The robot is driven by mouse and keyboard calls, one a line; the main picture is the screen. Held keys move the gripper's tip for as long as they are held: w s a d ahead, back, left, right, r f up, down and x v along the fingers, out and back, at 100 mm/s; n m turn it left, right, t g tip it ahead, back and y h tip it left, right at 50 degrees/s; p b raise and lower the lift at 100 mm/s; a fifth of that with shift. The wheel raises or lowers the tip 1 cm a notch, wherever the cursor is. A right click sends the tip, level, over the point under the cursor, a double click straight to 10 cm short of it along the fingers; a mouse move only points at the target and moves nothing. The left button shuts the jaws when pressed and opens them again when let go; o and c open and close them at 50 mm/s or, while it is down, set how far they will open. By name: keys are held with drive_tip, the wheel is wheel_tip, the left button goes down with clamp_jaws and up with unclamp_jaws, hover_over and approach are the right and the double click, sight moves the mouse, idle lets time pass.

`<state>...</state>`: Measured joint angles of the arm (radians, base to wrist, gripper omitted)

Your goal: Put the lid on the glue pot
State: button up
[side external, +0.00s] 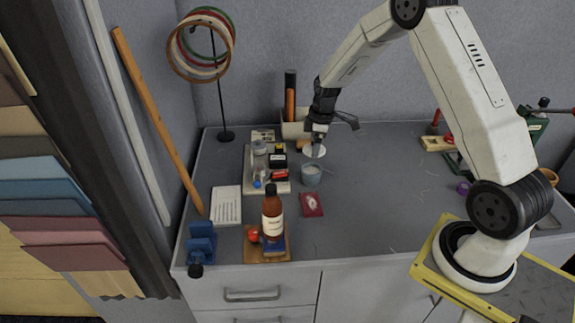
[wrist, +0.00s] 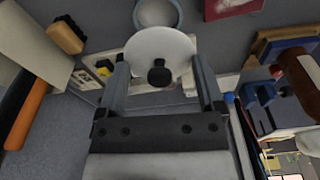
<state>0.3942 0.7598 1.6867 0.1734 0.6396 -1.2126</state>
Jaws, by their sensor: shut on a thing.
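The glue pot (side external: 311,175) is a small blue-grey cup standing open on the table, with pale contents. Its rim shows at the top edge of the wrist view (wrist: 177,17). The lid (side external: 317,151) is a white disc, and its black knob (wrist: 159,73) faces my wrist camera. My gripper (side external: 316,143) is shut on the lid (wrist: 160,42), one finger at each side of the disc. It holds the lid above and slightly behind the pot, apart from it. The lid hides part of the table in the wrist view.
A tray (side external: 251,184) with a jar and small boxes stands left of the pot. A red card (side external: 312,204) lies in front.

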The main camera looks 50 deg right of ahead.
drive_tip(key=shift+w, duration=0.25)
drive_tip(key=shift+f, duration=0.15)
drive_tip(key=shift+f, duration=2)
clamp_jaws()
drive_tip(key=shift+f, duration=0.55)
drive_tip(key=shift+s+a+f, duration=0.1)
drive_tip(key=shift+f, duration=0.1)
drive_tip(key=shift+s+a+f, duration=0.1)
drive_tip(key=shift+s+f, duration=0.05)
drive_tip(key=shift+r, duration=0.75)
